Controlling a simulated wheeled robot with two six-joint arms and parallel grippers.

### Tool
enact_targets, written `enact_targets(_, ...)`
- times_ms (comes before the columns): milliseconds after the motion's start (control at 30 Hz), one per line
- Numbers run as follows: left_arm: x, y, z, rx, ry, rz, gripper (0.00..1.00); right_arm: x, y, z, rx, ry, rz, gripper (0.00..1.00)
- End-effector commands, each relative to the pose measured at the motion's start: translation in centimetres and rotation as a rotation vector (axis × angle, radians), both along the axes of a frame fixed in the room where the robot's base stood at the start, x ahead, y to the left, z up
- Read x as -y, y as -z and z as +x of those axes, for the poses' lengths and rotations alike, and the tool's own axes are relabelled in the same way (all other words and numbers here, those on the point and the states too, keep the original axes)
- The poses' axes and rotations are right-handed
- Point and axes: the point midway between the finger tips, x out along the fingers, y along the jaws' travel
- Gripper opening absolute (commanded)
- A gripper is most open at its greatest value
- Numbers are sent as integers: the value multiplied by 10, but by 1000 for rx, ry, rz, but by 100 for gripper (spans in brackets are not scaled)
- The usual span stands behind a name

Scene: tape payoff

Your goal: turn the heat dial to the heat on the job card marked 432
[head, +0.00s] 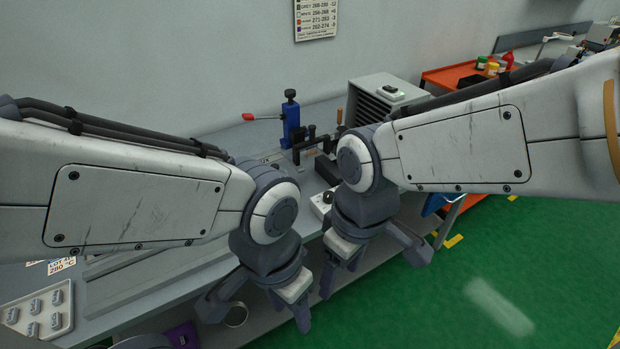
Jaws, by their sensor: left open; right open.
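My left gripper (289,309) hangs open and empty in front of the bench's front edge. My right gripper (340,272) is open and empty to its right, also pointing down. A card (62,267) at the far left of the bench reads 280 °C; its upper line is partly cut off and I cannot read 432 on it. A small pale box (321,204) shows partly behind my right wrist; I cannot tell whether it carries the heat dial. No dial is clearly visible, and my arms hide much of the bench.
A blue clamp post with a red-tipped lever (291,118) stands at the back of the bench (150,290). A grey vented box (378,97) is beside it. A tray (68,318) of labelled pieces is at the left. A wall chart (315,18) lists number ranges. Green floor is clear at right.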

Motion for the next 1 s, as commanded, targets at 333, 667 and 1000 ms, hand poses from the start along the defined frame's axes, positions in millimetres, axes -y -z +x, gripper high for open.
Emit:
enact_targets(333, 0, -66, 0, 1, -1, -1, 50, -48, -17, 211, 76, -868, -38, 71)
enact_targets(667, 0, -94, 0, 0, -2, 0, 50, -25, 32, 320, 113, -1432, -65, 71)
enact_targets(1000, 0, -107, 0, 0, -2, 0, 50, -19, 69, 331, 115, -1510, -68, 71)
